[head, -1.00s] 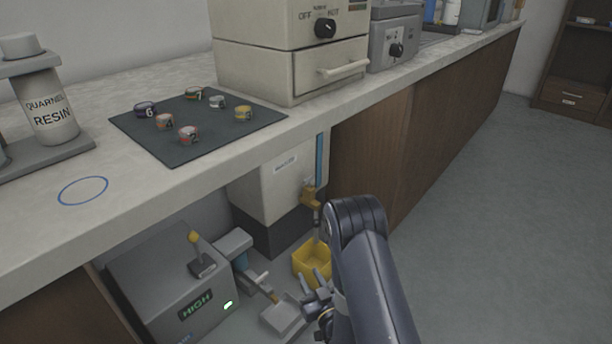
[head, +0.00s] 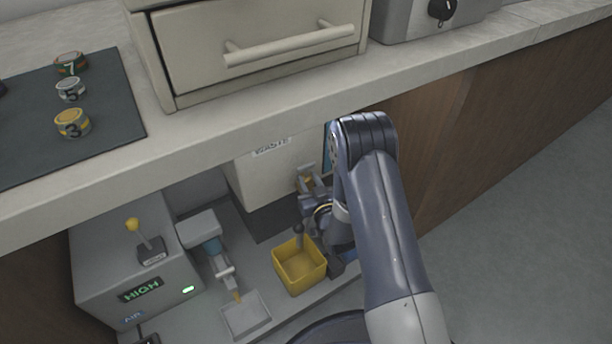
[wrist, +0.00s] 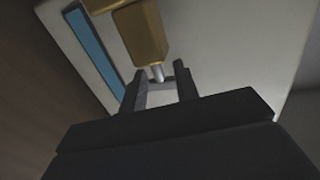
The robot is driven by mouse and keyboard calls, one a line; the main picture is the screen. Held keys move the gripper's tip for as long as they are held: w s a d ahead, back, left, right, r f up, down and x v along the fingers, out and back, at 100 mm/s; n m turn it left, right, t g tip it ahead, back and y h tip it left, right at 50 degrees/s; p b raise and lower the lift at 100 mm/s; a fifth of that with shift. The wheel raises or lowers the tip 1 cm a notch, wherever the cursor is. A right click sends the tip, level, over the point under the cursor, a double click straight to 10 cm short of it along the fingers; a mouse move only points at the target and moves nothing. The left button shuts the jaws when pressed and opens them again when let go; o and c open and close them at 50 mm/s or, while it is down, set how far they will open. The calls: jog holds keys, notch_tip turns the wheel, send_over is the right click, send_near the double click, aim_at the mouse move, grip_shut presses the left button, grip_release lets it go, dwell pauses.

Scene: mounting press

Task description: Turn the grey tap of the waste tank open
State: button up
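The pale waste tank (head: 262,172), marked WASTE, stands under the counter; it also shows in the wrist view (wrist: 225,40). Its tap (head: 305,184) is at the tank's front, largely hidden behind my gripper in the head view. In the wrist view the tap's brass-coloured body (wrist: 142,38) hangs just beyond my fingers, with a short grey metal stem (wrist: 157,72) below it. My gripper (wrist: 158,88) points up at it. Its two fingers are apart, one each side of the stem's lower end. I cannot tell whether they touch it.
A yellow open bin (head: 300,268) stands below the tap, close to my gripper. A grey box (head: 135,265) with a yellow-knobbed lever and a lit HIGH display is at left. The counter edge (head: 230,145) overhangs the tank. The floor at right (head: 510,230) is clear.

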aim_at(307, 174)
jog(key=shift+b+x, duration=0.3)
jog(key=shift+x, duration=1.4)
jog(key=shift+w+d, duration=0.1)
jog(key=shift+d, duration=0.05)
jog(key=shift+c, duration=0.2)
grip_shut()
